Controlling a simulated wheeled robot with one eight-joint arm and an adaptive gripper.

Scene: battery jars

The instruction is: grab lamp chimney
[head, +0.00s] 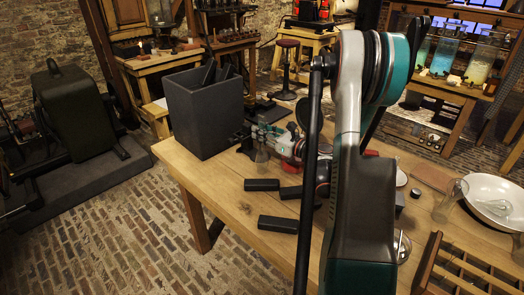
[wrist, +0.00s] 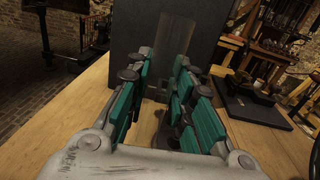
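The lamp chimney (wrist: 174,42) is a clear glass tube standing on the wooden table in front of a dark grey bin. In the wrist view its upper part shows beyond and between my fingertips, and its lower part is partly hidden by them. In the head view the chimney (head: 262,152) shows as a small glass shape just left of my gripper (head: 274,143). My gripper (wrist: 162,82) is low over the table, its green-padded fingers apart on either side of the line to the glass. I cannot tell whether a finger touches it.
The dark grey bin (head: 205,112) holds black slabs and stands close behind the chimney. Black blocks (head: 262,185) lie on the table (head: 232,208) nearer the front. A white bowl (head: 494,200) and a wooden compartment tray (head: 462,270) are at the right. A black-based apparatus (wrist: 255,108) stands right of my fingers.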

